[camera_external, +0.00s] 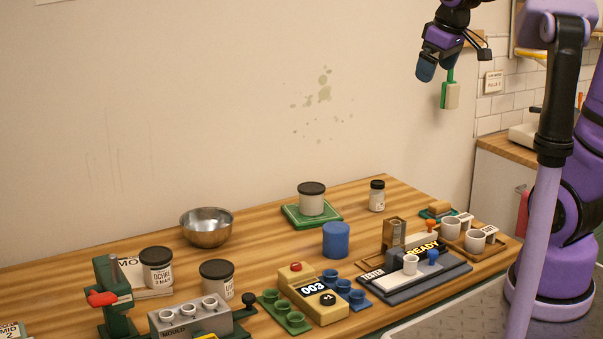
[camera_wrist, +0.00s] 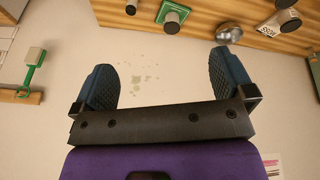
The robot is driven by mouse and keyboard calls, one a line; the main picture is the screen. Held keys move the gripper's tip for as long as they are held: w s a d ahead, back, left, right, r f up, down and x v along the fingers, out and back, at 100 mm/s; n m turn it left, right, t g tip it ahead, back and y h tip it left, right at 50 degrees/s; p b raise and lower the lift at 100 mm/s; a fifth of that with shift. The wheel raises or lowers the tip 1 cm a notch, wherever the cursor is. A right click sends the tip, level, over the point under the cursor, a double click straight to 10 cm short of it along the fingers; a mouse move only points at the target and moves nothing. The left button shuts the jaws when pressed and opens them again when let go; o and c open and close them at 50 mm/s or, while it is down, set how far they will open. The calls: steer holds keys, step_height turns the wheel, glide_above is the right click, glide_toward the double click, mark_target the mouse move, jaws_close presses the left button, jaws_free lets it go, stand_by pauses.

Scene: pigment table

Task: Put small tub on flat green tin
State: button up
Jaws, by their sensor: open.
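A light grey tub (camera_external: 311,203) with a dark lid stands upright on the flat green tin (camera_external: 332,216), near the back of the table. In the wrist view the tub (camera_wrist: 171,22) and the green tin (camera_wrist: 187,14) show at the top edge, apart from my fingers. My gripper (camera_external: 425,70) is high at the upper right, well above the table. In the wrist view my gripper (camera_wrist: 161,85) has its two fingers wide apart with nothing between them.
A small dark-lidded jar (camera_external: 377,197) stands right of the tin. A metal bowl (camera_external: 206,228) stands left, a blue cylinder (camera_external: 336,240) in front. Two larger lidded tubs (camera_external: 156,270) stand front left. A tester (camera_external: 415,270) and cups crowd the right. A green-handled tool (camera_external: 451,95) hangs near my gripper.

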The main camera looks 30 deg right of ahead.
steer(key=s+d+f+m+t, duration=0.1)
steer(key=s+f+m, duration=0.1)
steer(key=s, duration=1.4)
steer(key=shift+d+f+m, duration=0.15)
steer(key=shift+d+m, duration=0.25)
steer(key=shift+m, duration=0.5)
